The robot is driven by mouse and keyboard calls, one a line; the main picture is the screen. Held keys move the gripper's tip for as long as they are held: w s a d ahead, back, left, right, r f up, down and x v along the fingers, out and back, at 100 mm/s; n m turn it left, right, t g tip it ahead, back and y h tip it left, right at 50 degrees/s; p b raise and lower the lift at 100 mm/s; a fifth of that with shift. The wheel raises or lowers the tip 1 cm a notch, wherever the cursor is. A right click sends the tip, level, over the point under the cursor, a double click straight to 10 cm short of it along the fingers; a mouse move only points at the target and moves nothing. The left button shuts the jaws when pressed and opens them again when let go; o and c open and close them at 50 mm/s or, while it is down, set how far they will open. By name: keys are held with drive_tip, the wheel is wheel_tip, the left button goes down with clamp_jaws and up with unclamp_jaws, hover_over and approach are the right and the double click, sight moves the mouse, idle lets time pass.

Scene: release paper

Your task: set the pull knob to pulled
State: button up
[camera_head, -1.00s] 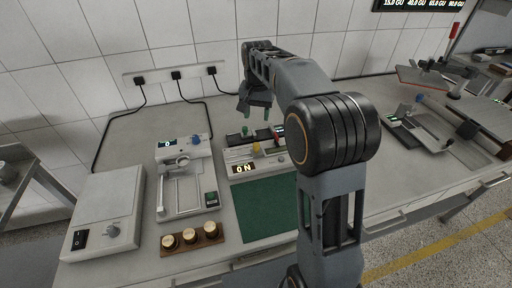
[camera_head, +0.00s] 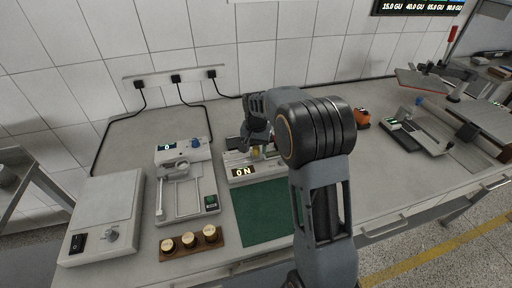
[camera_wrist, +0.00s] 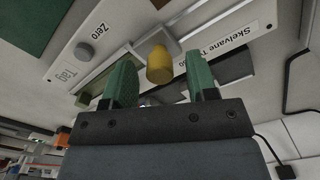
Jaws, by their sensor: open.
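The yellow knob (camera_wrist: 159,65) stands out from the white panel of a device labelled "Skelvane". In the head view the knob (camera_head: 256,153) is partly hidden by my arm, and the device's display (camera_head: 243,173) reads "ON". My gripper (camera_wrist: 160,58) is open, with one green fingertip on each side of the yellow knob in the wrist view. Gaps show between the knob and both fingers, and I cannot tell how deep the fingers reach. In the head view my gripper (camera_head: 257,146) is over the device, its fingertips mostly hidden.
A grey knob (camera_wrist: 82,51) marked "Zero" sits beside the yellow one. A green mat (camera_head: 264,212) lies in front of the device. A white instrument (camera_head: 187,207) and a wooden block with round pieces (camera_head: 192,243) stand to the left. An orange object (camera_head: 362,117) is behind right.

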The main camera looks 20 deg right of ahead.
drive_tip(key=shift+f, duration=0.15)
clamp_jaws()
idle(0.5)
